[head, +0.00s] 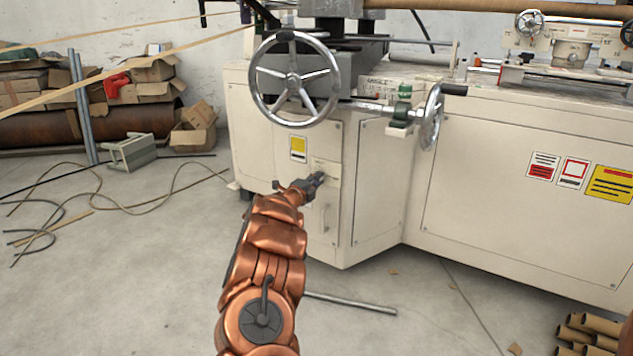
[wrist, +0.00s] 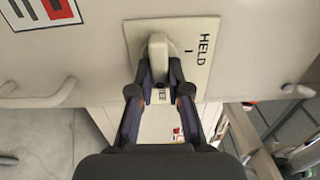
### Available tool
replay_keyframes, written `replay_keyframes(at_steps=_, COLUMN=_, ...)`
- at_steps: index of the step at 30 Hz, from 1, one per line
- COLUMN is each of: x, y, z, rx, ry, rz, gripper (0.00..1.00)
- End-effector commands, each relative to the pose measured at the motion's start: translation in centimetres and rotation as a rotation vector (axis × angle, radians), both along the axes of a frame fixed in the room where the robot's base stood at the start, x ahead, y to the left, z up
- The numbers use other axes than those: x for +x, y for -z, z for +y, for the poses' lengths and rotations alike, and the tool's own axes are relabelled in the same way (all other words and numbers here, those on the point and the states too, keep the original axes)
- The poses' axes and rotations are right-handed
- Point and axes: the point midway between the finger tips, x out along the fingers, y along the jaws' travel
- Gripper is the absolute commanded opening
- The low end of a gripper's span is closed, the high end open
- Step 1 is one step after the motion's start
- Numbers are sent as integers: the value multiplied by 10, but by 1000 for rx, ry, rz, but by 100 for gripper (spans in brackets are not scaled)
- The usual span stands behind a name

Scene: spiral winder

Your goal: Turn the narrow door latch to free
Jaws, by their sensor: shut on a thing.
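The narrow door (head: 300,215) is a cream panel on the machine's near end. Its latch (wrist: 157,43) is a pale rounded knob on a cream plate (wrist: 138,30); the plate also shows in the head view (head: 331,165). In the wrist view the plate reads HELD, turned sideways, with a short dark mark beside it. A second small label below the knob is partly hidden between my fingers. My gripper (wrist: 160,84) is shut on the latch, one dark finger on each side. In the head view my gripper (head: 317,180) is at the plate and hides the knob.
A large spoked handwheel (head: 293,78) stands above the door, with a smaller handwheel (head: 431,115) to its right. A door handle (head: 324,218) is below the latch plate. A metal bar (head: 350,303) lies on the floor near my arm. Cables (head: 120,205) lie at the left.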

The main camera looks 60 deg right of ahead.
Motion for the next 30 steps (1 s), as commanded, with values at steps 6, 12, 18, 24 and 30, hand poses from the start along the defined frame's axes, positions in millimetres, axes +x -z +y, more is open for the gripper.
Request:
replay_keyframes(at_steps=6, x=-1, y=1, z=-1, rx=1, ry=3, rz=-1, gripper=31)
replay_keyframes(at_steps=12, x=0, y=0, z=0, rx=1, ry=1, rz=0, gripper=42)
replay_keyframes(at_steps=18, x=0, y=0, z=1, rx=0, ry=0, rz=0, gripper=42)
replay_keyframes(at_steps=24, x=0, y=0, z=9, rx=3, ry=-1, rz=-1, gripper=42)
replay_keyframes(at_steps=30, x=-1, y=1, z=31, rx=3, ry=-1, rz=-2, gripper=42)
